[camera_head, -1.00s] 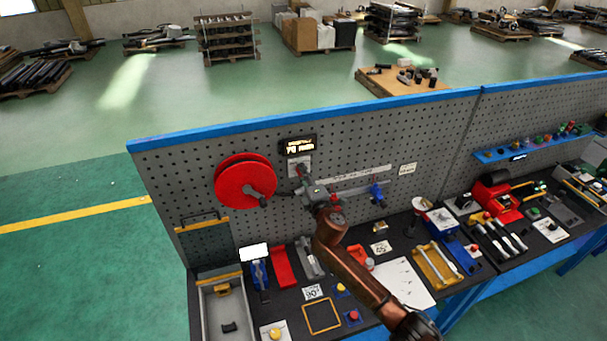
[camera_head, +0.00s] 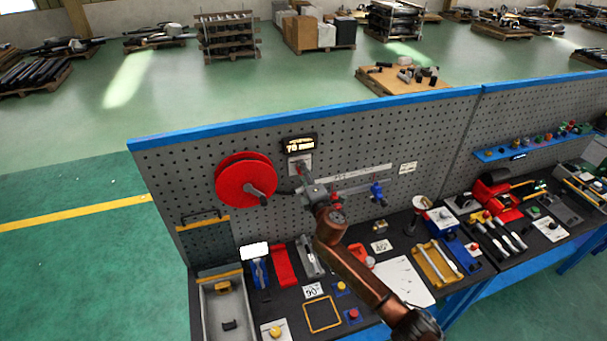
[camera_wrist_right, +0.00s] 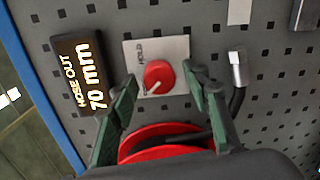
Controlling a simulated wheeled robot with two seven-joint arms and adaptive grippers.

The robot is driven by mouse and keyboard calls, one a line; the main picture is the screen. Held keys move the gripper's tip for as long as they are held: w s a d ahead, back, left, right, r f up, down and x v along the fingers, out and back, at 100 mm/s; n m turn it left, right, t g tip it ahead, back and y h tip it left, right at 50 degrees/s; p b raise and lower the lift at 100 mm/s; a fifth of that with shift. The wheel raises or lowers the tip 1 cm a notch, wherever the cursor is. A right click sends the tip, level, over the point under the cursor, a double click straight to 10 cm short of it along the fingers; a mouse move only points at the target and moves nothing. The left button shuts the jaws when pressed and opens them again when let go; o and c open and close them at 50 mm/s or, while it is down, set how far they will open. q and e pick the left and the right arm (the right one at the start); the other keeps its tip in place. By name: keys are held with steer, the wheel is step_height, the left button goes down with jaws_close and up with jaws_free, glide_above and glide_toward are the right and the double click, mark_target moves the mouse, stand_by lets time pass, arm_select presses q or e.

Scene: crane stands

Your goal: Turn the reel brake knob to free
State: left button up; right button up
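The reel brake knob (camera_wrist_right: 158,77) is a round red knob with a pale pointer line on a light plate (camera_wrist_right: 180,50). The pointer aims to the lower left in the right wrist view, and small lettering beside the knob is hard to read. My right gripper (camera_wrist_right: 160,76) is open, with green-padded fingers on either side of the knob and visible gaps to it. In the head view my right gripper (camera_head: 303,186) is at the pegboard, just below the plate (camera_head: 300,160), and partly hides the knob. The red reel (camera_head: 231,185) hangs to the left. My left gripper is not in view.
A display (camera_wrist_right: 80,75) reading "HOSE OUT 70 mm" is beside the plate. A dark hose with a metal end (camera_wrist_right: 236,72) is close on the other side. A grey rail (camera_head: 365,174) and blue clamp (camera_head: 377,192) are to the right on the pegboard (camera_head: 430,125).

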steer(key=shift+d, duration=0.1)
steer(key=v, duration=1.2)
stand_by(0.4)
